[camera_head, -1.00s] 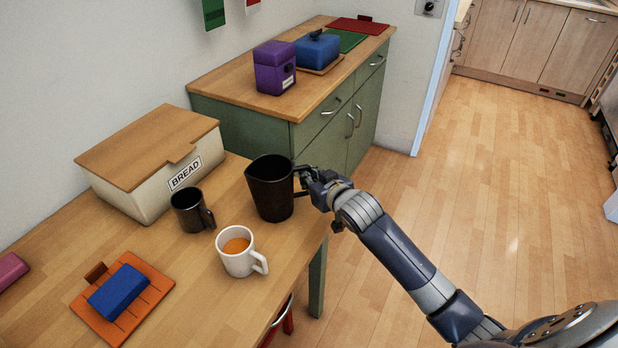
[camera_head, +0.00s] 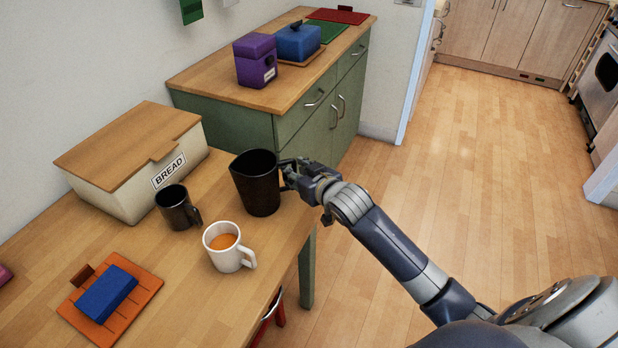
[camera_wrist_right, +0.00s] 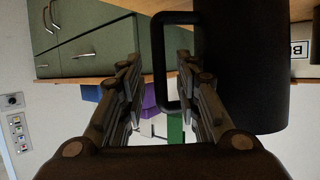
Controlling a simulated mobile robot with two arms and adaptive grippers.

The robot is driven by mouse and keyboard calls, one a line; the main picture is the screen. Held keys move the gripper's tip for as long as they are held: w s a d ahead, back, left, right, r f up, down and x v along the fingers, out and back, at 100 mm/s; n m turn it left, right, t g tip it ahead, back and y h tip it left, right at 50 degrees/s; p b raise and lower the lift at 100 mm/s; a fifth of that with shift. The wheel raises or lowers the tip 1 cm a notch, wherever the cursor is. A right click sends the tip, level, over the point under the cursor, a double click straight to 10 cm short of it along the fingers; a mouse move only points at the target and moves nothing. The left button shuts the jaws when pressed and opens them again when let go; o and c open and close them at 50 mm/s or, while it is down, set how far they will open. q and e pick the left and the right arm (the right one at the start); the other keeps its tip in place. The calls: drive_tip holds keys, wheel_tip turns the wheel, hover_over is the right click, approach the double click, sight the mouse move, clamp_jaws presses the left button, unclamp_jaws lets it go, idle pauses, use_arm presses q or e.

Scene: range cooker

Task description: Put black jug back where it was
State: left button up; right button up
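The black jug (camera_head: 257,186) stands upright on the wooden table near its right edge, with its handle to the right. My right gripper (camera_head: 289,173) is at the handle. In the right wrist view the jug (camera_wrist_right: 242,75) fills the upper right, and its handle (camera_wrist_right: 161,70) lies between the two spread fingers of my right gripper (camera_wrist_right: 158,85). Gaps show between the handle bar and the fingers, so the gripper looks open around it. My left gripper is in neither view.
A white mug (camera_head: 222,258) of orange-brown drink and a black mug (camera_head: 174,208) stand close to the jug. A bread bin (camera_head: 116,190) is behind them. A blue block (camera_head: 107,294) lies on an orange board. A green cabinet (camera_head: 228,128) stands beyond.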

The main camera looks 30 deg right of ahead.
drive_tip(key=v, duration=1)
drive_tip(key=shift+s+r, duration=0.2)
drive_tip(key=shift+s, duration=0.1)
drive_tip(key=s+a+f+g, duration=0.25)
drive_tip(key=s+f, duration=0.35)
drive_tip(key=s, duration=0.3)
drive_tip(key=s+a+f+n+g, duration=0.1)
drive_tip(key=s+a+f+g, duration=0.1)
drive_tip(key=s+f+g, duration=0.45)
drive_tip(key=s+a+f+g, duration=0.15)
drive_tip(key=s+f, duration=0.35)
drive_tip(key=s, duration=0.6)
wheel_tip(320, 180, down, 23)
drive_tip(key=p, duration=0.1)
drive_tip(key=s+d+f+g+p, duration=0.1)
drive_tip(key=s+d+f+g, duration=0.1)
drive_tip(key=s+f, duration=1.4)
drive_tip(key=shift+s+d+n+h, duration=0.3)
drive_tip(key=shift+s+n+h, duration=0.1)
drive_tip(key=shift+s, duration=0.25)
